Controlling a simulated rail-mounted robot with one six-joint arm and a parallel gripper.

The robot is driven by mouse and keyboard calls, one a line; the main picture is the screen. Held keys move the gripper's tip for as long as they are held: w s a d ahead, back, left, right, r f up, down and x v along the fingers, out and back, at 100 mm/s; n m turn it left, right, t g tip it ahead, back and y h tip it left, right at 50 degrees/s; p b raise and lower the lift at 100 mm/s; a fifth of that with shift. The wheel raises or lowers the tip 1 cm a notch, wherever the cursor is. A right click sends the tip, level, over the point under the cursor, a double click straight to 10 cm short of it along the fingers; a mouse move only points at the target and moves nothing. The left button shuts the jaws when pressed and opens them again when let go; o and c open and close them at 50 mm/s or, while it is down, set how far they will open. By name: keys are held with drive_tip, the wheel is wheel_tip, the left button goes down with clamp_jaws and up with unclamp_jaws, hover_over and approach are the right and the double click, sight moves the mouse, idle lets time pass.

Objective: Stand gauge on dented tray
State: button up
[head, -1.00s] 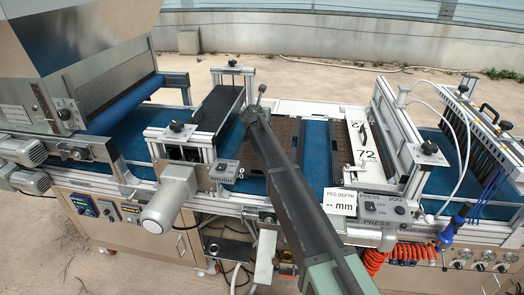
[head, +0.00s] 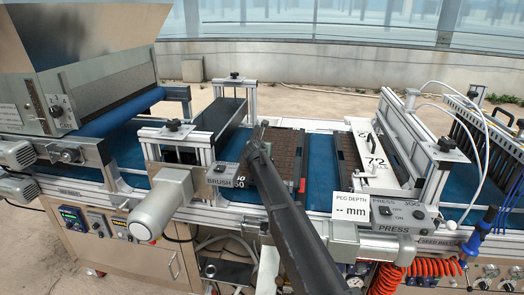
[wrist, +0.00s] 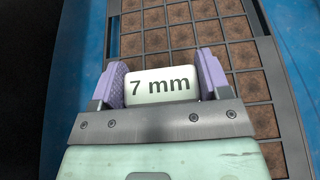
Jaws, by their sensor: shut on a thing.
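My gripper (wrist: 162,88) is shut on a white block labelled "7 mm", the gauge (wrist: 160,86), held between purple finger pads in the wrist view. Below it is a dark-framed tray (wrist: 284,80) with a grid of square brown soil cells. I cannot tell from the view how far the gauge is above the cells. In the head view, my gripper is at the far end of my dark arm, over the left part of this tray (head: 300,160) on the blue belt; the gauge is hidden there. No dent is clear in either view.
The brush unit (head: 175,155) stands left of the tray and the press frame (head: 425,150) right. A white plate marked "72" (head: 377,162) lies near the press. A "PEG DEPTH -- mm" sign (head: 355,205) stands in front. Bare blue belt (head: 320,170) shows right of the tray.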

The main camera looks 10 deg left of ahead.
drive_tip(key=o, duration=1)
drive_tip(key=shift+s+r+p, duration=0.1)
drive_tip(key=shift+r+p, duration=0.15)
drive_tip(key=shift+p, duration=0.1)
drive_tip(key=p+v, duration=0.4)
drive_tip(key=v, duration=0.7)
drive_tip(key=shift+s, duration=0.4)
